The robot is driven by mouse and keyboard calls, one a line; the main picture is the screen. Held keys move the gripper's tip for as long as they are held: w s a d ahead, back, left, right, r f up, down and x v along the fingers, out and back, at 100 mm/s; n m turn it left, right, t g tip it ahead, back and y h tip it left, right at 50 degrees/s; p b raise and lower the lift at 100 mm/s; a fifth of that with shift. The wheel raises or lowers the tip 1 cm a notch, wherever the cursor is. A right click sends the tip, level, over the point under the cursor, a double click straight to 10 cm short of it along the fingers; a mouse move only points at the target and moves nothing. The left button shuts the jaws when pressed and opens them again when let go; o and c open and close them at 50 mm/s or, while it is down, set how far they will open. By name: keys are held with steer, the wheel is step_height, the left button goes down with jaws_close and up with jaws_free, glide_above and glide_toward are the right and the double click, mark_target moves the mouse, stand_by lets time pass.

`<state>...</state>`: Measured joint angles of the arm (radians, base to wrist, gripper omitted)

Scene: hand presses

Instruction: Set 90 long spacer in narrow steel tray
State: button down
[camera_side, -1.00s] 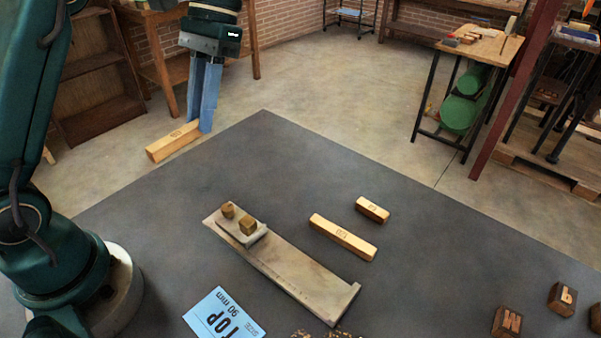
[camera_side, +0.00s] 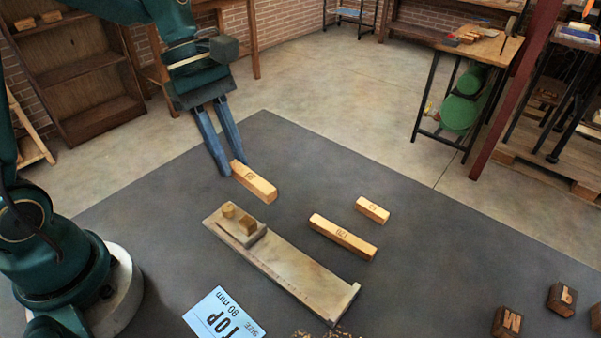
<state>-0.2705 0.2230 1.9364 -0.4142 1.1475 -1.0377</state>
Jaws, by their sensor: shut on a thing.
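A wooden spacer (camera_side: 255,182) with a marking that looks like 90 is in my gripper (camera_side: 232,168). The blue fingers are shut on its left end, and the spacer points down to the right. It appears just above the dark table, behind the tray; the exact gap is hard to tell. The narrow steel tray (camera_side: 300,277) lies diagonally at the centre, with a raised lip at its lower right end. The rest of the tray's channel is bare.
A longer wooden spacer (camera_side: 342,237) marked 120 or similar and a shorter one (camera_side: 372,209) lie right of the tray. Dark lettered blocks (camera_side: 507,321) sit at the lower right.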

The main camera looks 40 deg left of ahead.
steer(key=shift+s+d+n, duration=0.25)
steer(key=shift+s+n, duration=0.15)
steer(key=shift+s, duration=0.1)
glide_above(288, 265)
steer(key=a, duration=0.2)
steer(key=f, duration=0.6)
steer(key=shift+d+f, duration=0.25)
steer(key=shift+f, duration=2.1)
steer(key=shift+f, duration=0.1)
steer(key=c, duration=0.8)
jaws_free()
